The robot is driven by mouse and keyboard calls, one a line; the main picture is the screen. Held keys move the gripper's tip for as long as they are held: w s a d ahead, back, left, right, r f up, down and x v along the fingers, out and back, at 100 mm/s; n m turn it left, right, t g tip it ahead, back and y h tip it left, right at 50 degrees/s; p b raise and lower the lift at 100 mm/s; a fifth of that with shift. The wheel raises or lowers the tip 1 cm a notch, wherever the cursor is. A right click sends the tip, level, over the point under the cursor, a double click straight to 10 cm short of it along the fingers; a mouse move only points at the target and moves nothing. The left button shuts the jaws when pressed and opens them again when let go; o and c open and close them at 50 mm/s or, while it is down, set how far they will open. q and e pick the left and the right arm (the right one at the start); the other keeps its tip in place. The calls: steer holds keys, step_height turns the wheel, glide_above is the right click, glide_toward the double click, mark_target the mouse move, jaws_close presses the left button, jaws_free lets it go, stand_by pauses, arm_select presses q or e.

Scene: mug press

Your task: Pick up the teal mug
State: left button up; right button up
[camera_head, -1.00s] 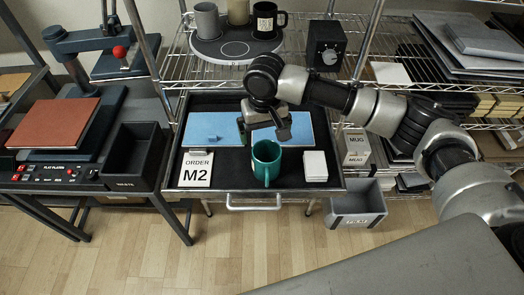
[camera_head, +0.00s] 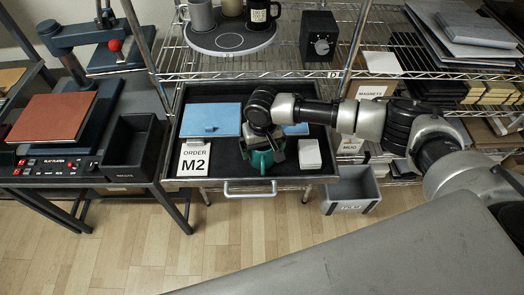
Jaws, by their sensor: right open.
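The teal mug (camera_head: 261,168) stands in the black tray (camera_head: 233,176), near its front edge. My right gripper (camera_head: 264,148) is directly above the mug and covers most of its upper part from view. The gripper is open. I cannot tell whether its fingers are around the mug's wall or just over the rim. My left gripper is not in view.
A blue panel (camera_head: 205,120), an "ORDER M2" card (camera_head: 194,160) and a white block (camera_head: 310,154) lie in the tray near the mug. A shelf above holds several mugs on a round pad (camera_head: 232,40). A grey bin (camera_head: 352,189) stands right of the tray.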

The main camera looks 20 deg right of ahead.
steer(key=shift+c, duration=0.8)
steer(key=c, duration=0.8)
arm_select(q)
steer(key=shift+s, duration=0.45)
arm_select(e)
steer(key=shift+r, duration=0.15)
